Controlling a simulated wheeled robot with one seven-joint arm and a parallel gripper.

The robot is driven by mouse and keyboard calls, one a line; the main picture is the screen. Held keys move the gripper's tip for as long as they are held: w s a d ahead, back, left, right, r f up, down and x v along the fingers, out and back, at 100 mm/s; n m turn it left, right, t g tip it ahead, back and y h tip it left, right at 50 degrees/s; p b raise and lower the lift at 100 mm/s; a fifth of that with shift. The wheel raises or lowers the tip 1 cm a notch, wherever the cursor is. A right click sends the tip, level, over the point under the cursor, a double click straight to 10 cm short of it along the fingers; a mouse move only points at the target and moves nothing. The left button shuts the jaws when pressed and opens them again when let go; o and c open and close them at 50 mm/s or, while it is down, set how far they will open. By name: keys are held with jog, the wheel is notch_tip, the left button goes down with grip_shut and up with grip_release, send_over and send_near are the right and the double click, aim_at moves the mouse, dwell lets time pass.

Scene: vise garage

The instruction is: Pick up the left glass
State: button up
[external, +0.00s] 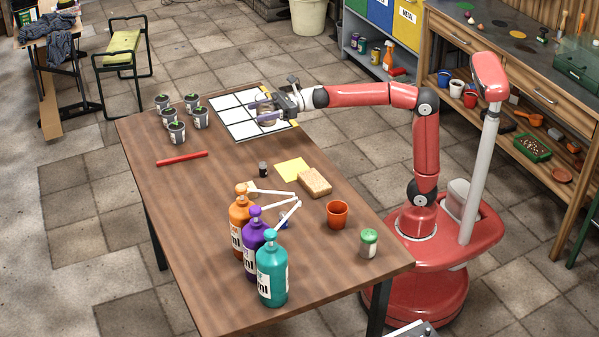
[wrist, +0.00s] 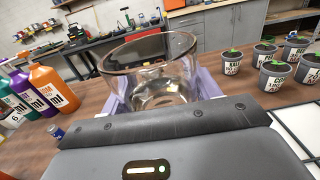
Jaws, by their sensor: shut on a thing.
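A clear glass (wrist: 150,62) stands out large in the wrist view, between the two purple-grey fingers of my gripper (wrist: 155,98). The fingers press on its sides, so my gripper is shut on the glass. In the external view my gripper (external: 268,110) is at the far end of the table, over the white gridded board (external: 237,130), and the glass (external: 268,117) shows faintly between the fingers. I cannot tell whether the glass touches the board or is lifted. No second glass is clearly seen.
Several small potted seedlings (external: 177,132) stand left of the board. A red stick (external: 182,159), a sponge (external: 314,182), a terracotta pot (external: 337,214), a green-lidded jar (external: 368,243) and large pump bottles (external: 272,270) are on the wooden table (external: 215,250). Its left middle is mostly clear.

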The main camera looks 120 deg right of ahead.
notch_tip(320, 180, up, 7)
jog(key=shift+r+p, duration=0.15)
jog(key=shift+p, duration=0.3)
